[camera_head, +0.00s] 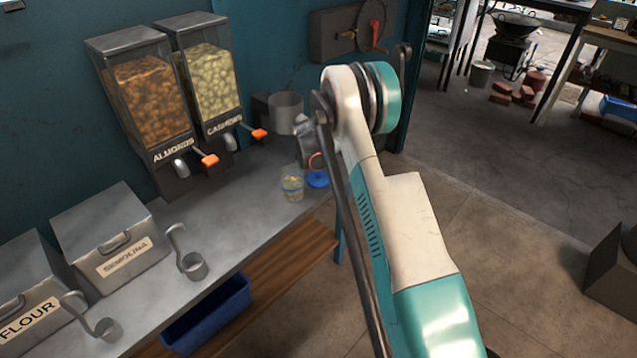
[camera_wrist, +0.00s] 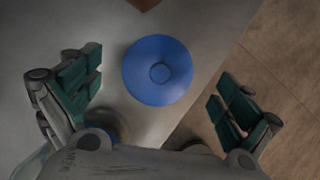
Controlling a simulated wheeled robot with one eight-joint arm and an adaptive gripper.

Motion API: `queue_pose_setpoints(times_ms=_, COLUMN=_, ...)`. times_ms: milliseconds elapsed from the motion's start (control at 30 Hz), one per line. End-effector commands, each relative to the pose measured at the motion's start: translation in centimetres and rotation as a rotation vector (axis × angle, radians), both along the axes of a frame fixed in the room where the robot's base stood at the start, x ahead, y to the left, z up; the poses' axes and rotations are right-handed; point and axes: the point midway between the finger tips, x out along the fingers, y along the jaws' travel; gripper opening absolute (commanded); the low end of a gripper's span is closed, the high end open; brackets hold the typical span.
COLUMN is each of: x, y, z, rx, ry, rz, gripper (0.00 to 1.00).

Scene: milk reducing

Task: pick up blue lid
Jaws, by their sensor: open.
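The blue lid (camera_wrist: 157,70) is round with a small raised knob at its centre. In the wrist view it lies flat on the grey counter, close to the counter's edge. In the head view the lid (camera_head: 318,179) shows partly, beside a small clear jar (camera_head: 292,188). My gripper (camera_wrist: 158,97) is open, with its teal-padded fingers apart on the left and right of the lid and no visible contact. In the head view my arm hides most of the gripper. The jar is mostly hidden behind the gripper body in the wrist view.
The counter (camera_head: 235,205) holds almond (camera_head: 150,95) and cashew (camera_head: 208,80) dispensers at the back. A metal cup (camera_head: 286,112) stands behind the lid. Semolina (camera_head: 112,235) and flour (camera_head: 30,290) boxes with ladles are at left. A blue crate (camera_head: 207,315) sits below.

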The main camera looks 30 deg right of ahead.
Motion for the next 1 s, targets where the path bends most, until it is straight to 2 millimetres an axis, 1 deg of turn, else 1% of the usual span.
queue_pose_setpoints(times_ms=33, x=0.2, y=-0.3, z=-1.2, rx=0.000, ry=0.000, rz=-0.001, gripper=0.98)
queue_pose_setpoints(times_ms=100, x=0.4, y=-0.5, z=-1.9, rx=0.000, ry=0.000, rz=-0.001, gripper=0.98)
queue_pose_setpoints(times_ms=200, x=0.6, y=-0.7, z=-2.2, rx=0.000, ry=0.000, rz=-0.001, gripper=0.98)
queue_pose_setpoints(times_ms=367, x=0.6, y=-0.6, z=-2.1, rx=0.000, ry=0.000, rz=0.000, gripper=0.98)
queue_pose_setpoints(times_ms=400, x=0.6, y=-0.6, z=-2.1, rx=0.000, ry=0.000, rz=0.000, gripper=0.93)
queue_pose_setpoints(times_ms=500, x=0.6, y=-0.6, z=-2.1, rx=0.000, ry=0.000, rz=0.000, gripper=0.72)
queue_pose_setpoints(times_ms=567, x=0.6, y=-0.6, z=-2.1, rx=0.000, ry=0.000, rz=0.000, gripper=0.60)
queue_pose_setpoints(times_ms=600, x=0.6, y=-0.6, z=-2.1, rx=0.000, ry=0.000, rz=0.000, gripper=0.57)
queue_pose_setpoints(times_ms=1000, x=0.6, y=-0.6, z=-2.0, rx=0.000, ry=0.000, rz=-0.001, gripper=0.57)
